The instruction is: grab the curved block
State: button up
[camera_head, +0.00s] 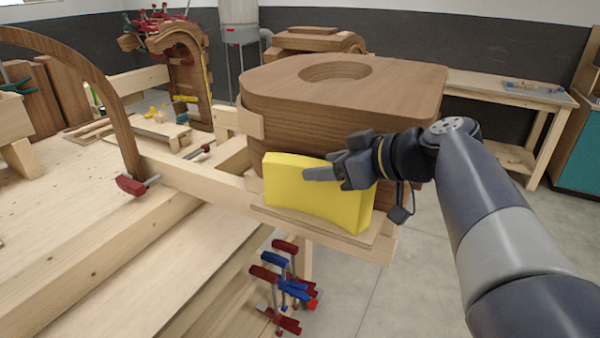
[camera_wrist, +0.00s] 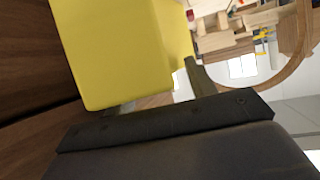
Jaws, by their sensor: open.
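The curved block (camera_head: 312,194) is bright yellow and stands on a small wooden ledge (camera_head: 330,232) against the front of a large wooden chair form (camera_head: 335,105). In the head view my gripper (camera_head: 318,172) is at the block's upper right, with one finger across its front face. In the wrist view the block (camera_wrist: 112,50) fills the upper left, just beyond the gripper's dark body (camera_wrist: 165,122). The gripper is open. The second finger is mostly hidden, and I cannot tell whether either finger touches the block.
Several red and blue clamps (camera_head: 284,287) hang below the ledge. A curved wooden arch (camera_head: 100,85) with a red clamp (camera_head: 132,185) stands to the left on the workbench (camera_head: 60,215). A side table (camera_head: 510,92) stands behind at right. Floor to the right is clear.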

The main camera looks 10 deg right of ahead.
jog(key=shift+c, duration=0.4)
grip_shut()
jog(key=shift+r, duration=0.1)
